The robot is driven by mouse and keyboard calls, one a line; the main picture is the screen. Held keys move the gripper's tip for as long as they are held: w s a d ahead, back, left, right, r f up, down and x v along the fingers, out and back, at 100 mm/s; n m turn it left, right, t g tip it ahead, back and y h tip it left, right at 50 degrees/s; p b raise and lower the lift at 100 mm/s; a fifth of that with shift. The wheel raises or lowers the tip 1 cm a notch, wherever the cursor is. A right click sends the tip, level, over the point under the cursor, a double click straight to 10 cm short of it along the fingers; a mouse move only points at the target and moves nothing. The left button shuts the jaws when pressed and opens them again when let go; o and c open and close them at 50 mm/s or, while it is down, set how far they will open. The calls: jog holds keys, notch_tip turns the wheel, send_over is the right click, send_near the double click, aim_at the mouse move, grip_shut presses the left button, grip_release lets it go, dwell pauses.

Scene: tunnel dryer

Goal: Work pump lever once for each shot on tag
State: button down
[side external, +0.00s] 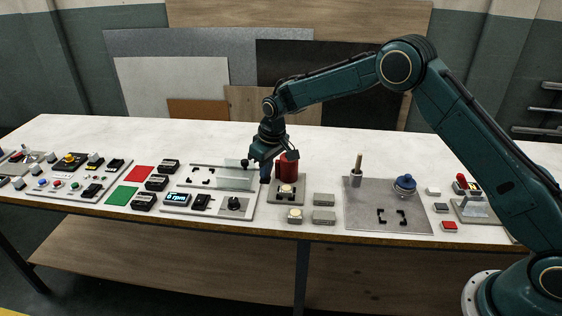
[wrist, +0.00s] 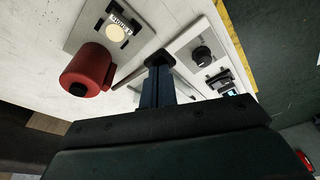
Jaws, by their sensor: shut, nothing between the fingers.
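The red pump cylinder (side external: 287,167) stands upright at the back of a small grey plate, right beside my gripper. In the wrist view the red cylinder (wrist: 88,70) lies left of the fingers, with a dark round end. A small tag with dark print (wrist: 122,18) shows by a pale round disc (wrist: 116,34); I cannot read it surely. A thin dark bar (wrist: 133,76) runs from near the cylinder to the fingertips; whether it is the lever, or touches them, I cannot tell. My gripper (side external: 264,178) is shut and empty, pointing down; its fingers also show in the wrist view (wrist: 158,62).
A panel with a clear guard, a display (side external: 176,199) and a black knob (side external: 234,203) stands left of my gripper. Small grey blocks (side external: 324,200) lie to the right. The back of the table is clear.

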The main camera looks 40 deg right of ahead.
jog(key=shift+f, duration=1.85)
jog(key=shift+r, duration=0.2)
jog(key=shift+w+v, duration=0.25)
jog(key=shift+v, duration=0.95)
jog(key=shift+w+v, duration=0.25)
jog(key=shift+v, duration=1)
jog(key=shift+w+v, duration=0.25)
jog(key=shift+v, duration=0.95)
jog(key=shift+a+r, duration=0.15)
jog(key=shift+r, duration=0.1)
jog(key=v, duration=0.2)
jog(key=w+v, duration=0.1)
jog(key=v, duration=0.1)
jog(key=shift+s+a+r, duration=0.1)
jog(key=shift+r, duration=0.2)
